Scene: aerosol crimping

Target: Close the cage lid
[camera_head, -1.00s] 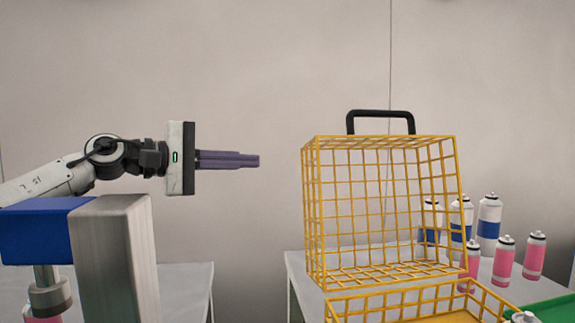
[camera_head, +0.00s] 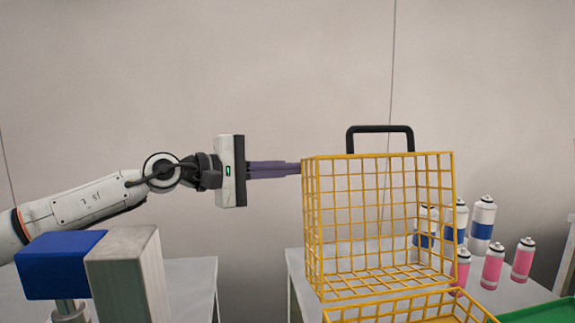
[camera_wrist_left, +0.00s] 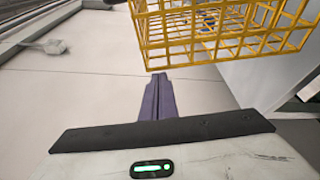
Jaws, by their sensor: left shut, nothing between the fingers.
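The yellow wire cage lid (camera_head: 380,222) stands upright and open above the yellow cage base (camera_head: 400,308). A black handle (camera_head: 380,129) sits on the lid's top edge. My left gripper (camera_head: 298,168) is shut and empty, with its purple fingers pointing right. In the head view its fingertips reach the lid's upper left corner; I cannot tell whether they touch. In the left wrist view the shut fingers (camera_wrist_left: 157,80) end just below the yellow wire mesh (camera_wrist_left: 220,30). The lower part of the base is cut off by the frame. My right gripper is not in view.
Several spray cans with blue bands (camera_head: 482,225) or pink bodies (camera_head: 522,260) stand on the white table right of the cage. A green tray (camera_head: 550,311) lies at the lower right. A grey block with a blue part (camera_head: 62,265) stands at the lower left, below my arm.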

